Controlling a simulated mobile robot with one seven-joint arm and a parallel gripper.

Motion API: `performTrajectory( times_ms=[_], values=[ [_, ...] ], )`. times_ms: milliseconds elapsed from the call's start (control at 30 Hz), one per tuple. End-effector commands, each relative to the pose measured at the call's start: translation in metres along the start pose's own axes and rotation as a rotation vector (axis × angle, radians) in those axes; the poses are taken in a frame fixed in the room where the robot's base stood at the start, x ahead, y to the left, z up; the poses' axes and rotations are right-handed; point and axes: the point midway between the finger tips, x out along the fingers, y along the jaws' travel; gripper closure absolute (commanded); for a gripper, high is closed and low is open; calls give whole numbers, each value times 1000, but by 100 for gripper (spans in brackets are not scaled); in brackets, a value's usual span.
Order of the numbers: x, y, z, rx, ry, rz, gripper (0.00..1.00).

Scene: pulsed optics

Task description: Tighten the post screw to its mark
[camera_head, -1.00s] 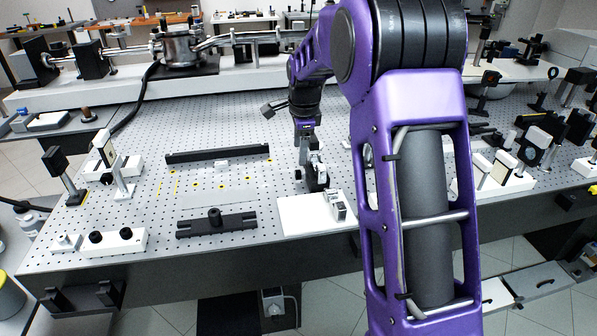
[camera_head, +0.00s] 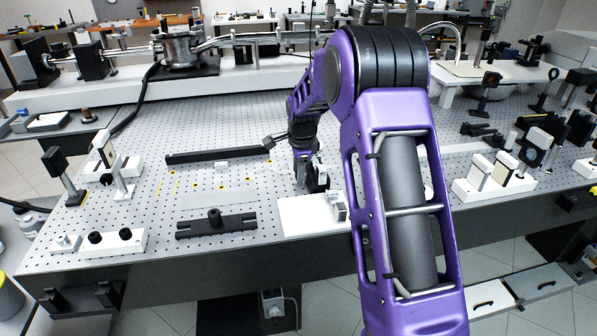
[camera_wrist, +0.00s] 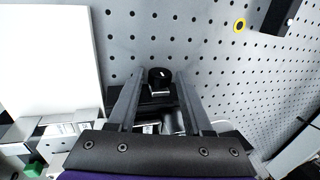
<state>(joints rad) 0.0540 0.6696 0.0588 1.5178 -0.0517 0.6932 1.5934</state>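A black round screw knob (camera_wrist: 160,77) with a small white mark on top stands on a dark block (camera_wrist: 155,97) in the wrist view. My gripper (camera_wrist: 160,71) is open, with one finger on each side of the knob in the picture. I cannot tell whether either finger touches it or how high they are above it. In the head view my gripper (camera_head: 308,178) points down at a small black mount (camera_head: 319,180) behind the white plate (camera_head: 290,218). The screw and its mark cannot be made out there.
A small grey device (camera_head: 337,206) stands on the white plate's right side. A black slotted bar with a knob (camera_head: 215,224) lies left of the plate, and a long black rail (camera_head: 218,154) behind. A white block (camera_head: 470,190) with upright plates stands right of my arm.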

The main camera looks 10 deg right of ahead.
Motion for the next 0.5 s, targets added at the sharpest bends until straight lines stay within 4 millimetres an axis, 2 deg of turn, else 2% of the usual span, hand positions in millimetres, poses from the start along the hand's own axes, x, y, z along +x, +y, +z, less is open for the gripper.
performTrajectory(
  times_ms=[33,200,267,500],
  values=[
    [0,0,0,0,0,0,61],
    [0,0,0,0,0,0,91],
    [0,0,0,0,0,0,100],
    [3,1,0,0,0,-14,100]
  ],
)
